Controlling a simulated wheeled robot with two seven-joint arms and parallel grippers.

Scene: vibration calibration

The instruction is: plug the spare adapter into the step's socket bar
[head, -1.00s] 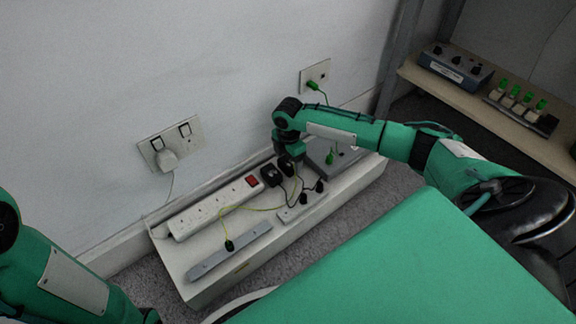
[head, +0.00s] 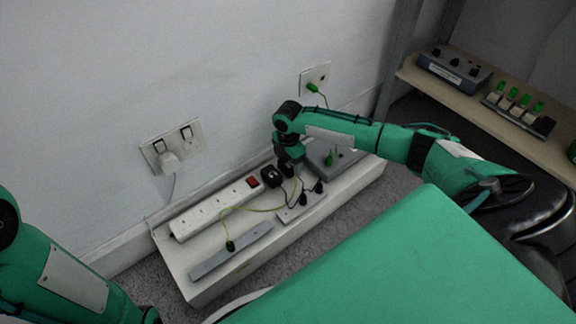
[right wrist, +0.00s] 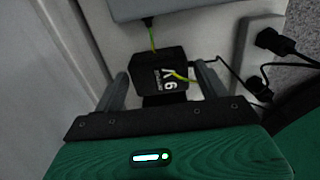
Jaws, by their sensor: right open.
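The white socket bar (head: 212,209) with a red switch lies along the wall side of the white step (head: 196,264). A black adapter (head: 271,177) sits at the bar's right end. My right gripper (head: 291,165) is low over the step, just right of it, beside a second black adapter (head: 285,169). My left gripper is out of view.
A small white block (head: 300,206) with black plugs, a grey bar (head: 230,252) and a grey box (head: 335,158) stand on the step. Loose cords cross it. A wall socket (head: 172,146) holds a white plug. A shelf (head: 490,105) with devices stands at right.

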